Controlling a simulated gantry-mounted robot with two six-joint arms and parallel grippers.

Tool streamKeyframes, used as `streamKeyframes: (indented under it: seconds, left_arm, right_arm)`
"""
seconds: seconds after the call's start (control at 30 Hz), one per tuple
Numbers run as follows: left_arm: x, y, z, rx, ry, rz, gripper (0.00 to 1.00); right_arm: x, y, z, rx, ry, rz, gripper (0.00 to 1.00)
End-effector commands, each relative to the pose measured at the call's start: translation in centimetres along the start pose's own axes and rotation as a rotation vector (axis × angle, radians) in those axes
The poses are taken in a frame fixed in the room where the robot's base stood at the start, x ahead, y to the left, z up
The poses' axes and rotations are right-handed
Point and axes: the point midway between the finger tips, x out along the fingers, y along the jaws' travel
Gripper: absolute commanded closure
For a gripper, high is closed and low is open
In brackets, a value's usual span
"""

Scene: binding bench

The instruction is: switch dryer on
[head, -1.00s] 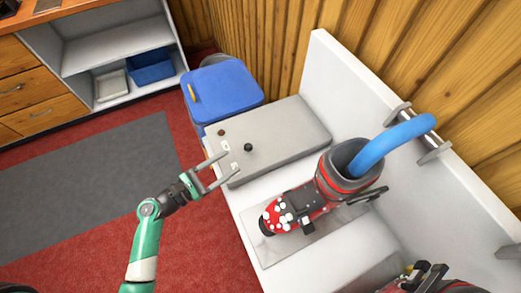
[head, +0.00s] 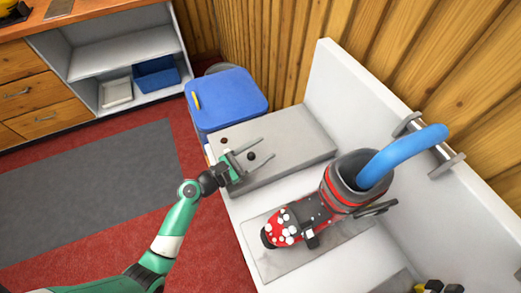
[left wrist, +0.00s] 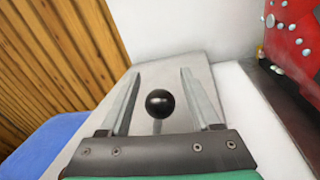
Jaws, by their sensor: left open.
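A grey box (head: 300,142) lies on the white bench and appears to be the dryer. A black ball-shaped knob (head: 251,156) on a short stem stands on its top; it also shows in the left wrist view (left wrist: 159,103). A small dark brown knob (head: 224,140) sits near the box's far left corner. My left gripper (head: 267,148) is open over the box. In the left wrist view, its two fingers (left wrist: 161,73) lie on either side of the black knob, with gaps on both sides.
A red and black boot (head: 310,212) with white spots lies on the bench, a blue hose (head: 398,155) in its cuff. A blue-lidded bin (head: 228,97) stands beyond the box. The white back panel (head: 345,100) bounds the bench on the right.

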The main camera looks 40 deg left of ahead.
Motion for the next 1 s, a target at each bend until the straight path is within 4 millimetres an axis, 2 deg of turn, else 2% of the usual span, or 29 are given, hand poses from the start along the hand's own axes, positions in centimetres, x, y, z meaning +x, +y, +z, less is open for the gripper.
streamKeyframes:
  seconds: [0.07, 0.1, 0.43, 1.0]
  left_arm:
    - [-0.02, 0.00, 0.01, 0.000, 0.000, 0.000, 0.36]
    - [-0.03, 0.00, 0.01, 0.000, 0.000, 0.000, 0.40]
    - [-0.05, 0.00, 0.01, 0.000, 0.000, 0.000, 0.99]
    - [-0.06, 0.00, 0.02, 0.000, 0.000, 0.000, 1.00]
  right_arm:
    - [0.01, 0.00, -0.01, 0.000, 0.000, 0.000, 1.00]
    - [0.01, 0.00, -0.01, 0.000, 0.000, 0.000, 1.00]
    - [0.01, 0.00, -0.01, 0.000, 0.000, 0.000, 1.00]
    - [0.01, 0.00, -0.01, 0.000, 0.000, 0.000, 1.00]
